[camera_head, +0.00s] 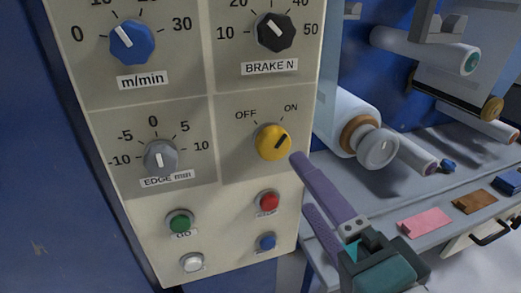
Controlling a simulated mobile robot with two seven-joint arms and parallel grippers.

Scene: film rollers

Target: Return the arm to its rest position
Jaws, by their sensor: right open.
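My right gripper (304,184) is in front of the panel's right edge, with two purple fingers apart and nothing between them. Its teal body is at the lower right. The upper fingertip is just right of and below the yellow OFF/ON knob (272,142); I cannot tell if they touch. The knob's dark mark points up and right toward ON. The control panel (207,190) is cream and grey. My left gripper is not in view.
The panel has a blue m/min knob (132,42), a black BRAKE N knob (275,33), a grey EDGE mm knob (161,157) and several push buttons. Right of it are film rollers (345,115) and a grey table (395,192) with a pink block (425,222) and a brown block (474,201).

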